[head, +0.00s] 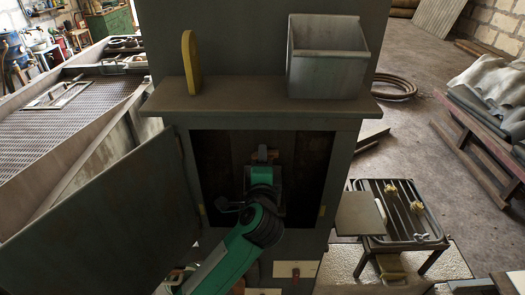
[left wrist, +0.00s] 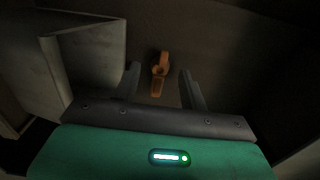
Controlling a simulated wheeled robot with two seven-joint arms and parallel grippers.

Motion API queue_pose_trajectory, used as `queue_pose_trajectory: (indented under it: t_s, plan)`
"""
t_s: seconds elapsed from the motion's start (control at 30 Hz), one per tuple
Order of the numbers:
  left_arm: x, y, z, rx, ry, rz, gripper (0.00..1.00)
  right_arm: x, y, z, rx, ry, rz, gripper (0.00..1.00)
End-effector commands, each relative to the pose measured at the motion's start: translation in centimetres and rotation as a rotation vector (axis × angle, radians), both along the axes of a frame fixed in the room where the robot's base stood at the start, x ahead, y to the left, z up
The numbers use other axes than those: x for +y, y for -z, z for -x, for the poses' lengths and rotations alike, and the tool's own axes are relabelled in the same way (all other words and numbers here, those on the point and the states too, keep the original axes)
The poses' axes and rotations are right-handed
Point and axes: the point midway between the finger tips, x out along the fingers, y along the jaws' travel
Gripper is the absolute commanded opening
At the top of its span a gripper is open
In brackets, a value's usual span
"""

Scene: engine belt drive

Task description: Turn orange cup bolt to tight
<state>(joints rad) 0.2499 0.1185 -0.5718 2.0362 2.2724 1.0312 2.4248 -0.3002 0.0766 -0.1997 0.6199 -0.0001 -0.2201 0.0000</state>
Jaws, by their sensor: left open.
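My left gripper (left wrist: 160,72) is open, with one finger on each side of the bolt in that view. I cannot tell whether the fingers touch it. In the head view my left arm reaches into the open cabinet (head: 208,170), and a bit of orange bolt (head: 264,155) shows at the gripper's tip, mostly hidden. My right gripper is not in view.
The cabinet door (head: 100,225) stands open at the left. Above the opening is a shelf (head: 240,112) with a yellow rounded piece (head: 190,62) and a grey metal bin (head: 328,68). A slatted low stand (head: 400,215) is at the right. The cabinet interior is dark and narrow.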

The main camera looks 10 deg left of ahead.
Motion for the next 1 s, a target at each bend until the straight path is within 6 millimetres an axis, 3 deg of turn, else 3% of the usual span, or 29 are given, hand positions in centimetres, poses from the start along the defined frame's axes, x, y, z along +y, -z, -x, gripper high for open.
queue_pose_trajectory:
  t_s: [0.17, 0.47, 0.7, 1.0]
  plan:
    - [0.27, -0.06, -1.14, 0.000, -0.001, -0.001, 0.43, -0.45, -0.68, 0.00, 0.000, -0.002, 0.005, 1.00]
    - [0.30, 0.07, -1.29, 0.000, 0.000, 0.000, 0.43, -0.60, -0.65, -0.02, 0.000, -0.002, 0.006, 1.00]
    - [0.30, 0.06, -1.28, 0.000, -0.001, 0.000, 0.00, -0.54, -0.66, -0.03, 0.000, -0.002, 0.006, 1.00]
    - [0.26, 0.17, -1.25, 0.006, 0.000, -0.025, 0.00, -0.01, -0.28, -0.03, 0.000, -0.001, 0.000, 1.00]
